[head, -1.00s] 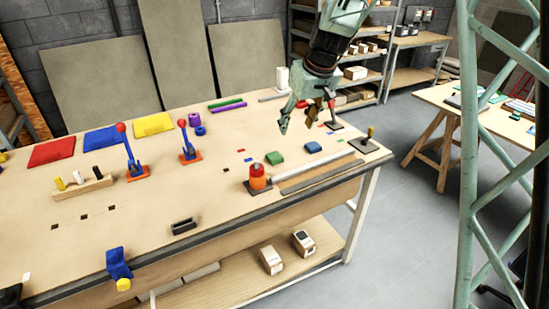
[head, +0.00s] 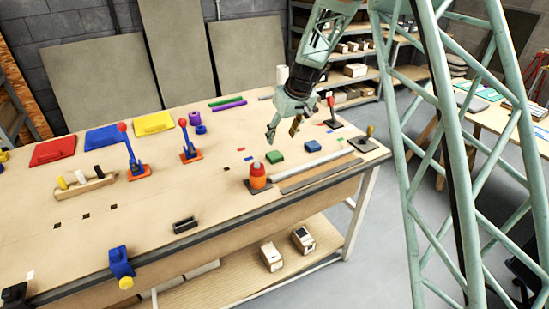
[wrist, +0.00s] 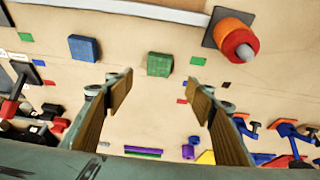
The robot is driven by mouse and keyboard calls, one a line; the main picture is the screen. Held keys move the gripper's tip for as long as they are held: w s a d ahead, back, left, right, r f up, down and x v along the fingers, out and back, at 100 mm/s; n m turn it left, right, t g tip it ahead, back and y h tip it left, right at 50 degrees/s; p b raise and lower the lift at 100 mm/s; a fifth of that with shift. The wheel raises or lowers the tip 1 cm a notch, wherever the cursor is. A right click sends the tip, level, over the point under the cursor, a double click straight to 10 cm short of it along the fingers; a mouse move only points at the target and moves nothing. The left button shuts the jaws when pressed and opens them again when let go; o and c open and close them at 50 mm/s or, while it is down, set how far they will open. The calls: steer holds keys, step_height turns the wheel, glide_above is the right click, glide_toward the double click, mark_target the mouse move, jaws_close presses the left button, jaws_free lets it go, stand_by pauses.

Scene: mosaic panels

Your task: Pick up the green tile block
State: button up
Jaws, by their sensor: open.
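The green tile block (head: 275,157) lies on the workbench, left of a blue block (head: 312,146). In the wrist view the green tile block (wrist: 160,64) sits just beyond the fingertips, near the middle of the gap between them. My gripper (head: 283,132) is open and empty, above the bench and a little behind the green block in the head view. Its two fingers, with tan pads, also show in the wrist view (wrist: 160,84). The fingers do not touch the block.
An orange-red cylinder on a dark base (head: 258,178) stands left and in front of the green block. A grey rail (head: 310,165) runs along the front. A red-handled lever (head: 332,112) stands behind. Small flat coloured chips lie around.

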steer(key=shift+f, duration=0.15)
glide_above(275, 155)
steer(key=s+d, duration=0.1)
steer(key=s, duration=0.1)
steer(key=shift+s+d+f, duration=0.1)
steer(key=shift+f, duration=1.65)
steer(key=shift+s+f, duration=0.1)
steer(key=shift+f, duration=1.65)
steer(key=shift+w+f, duration=0.15)
steer(key=shift+f, duration=0.15)
steer(key=shift+f, duration=0.1)
steer(key=shift+p+x, duration=0.55)
steer(key=shift+x, duration=2)
steer(key=shift+w, duration=0.15)
steer(key=c, duration=1)
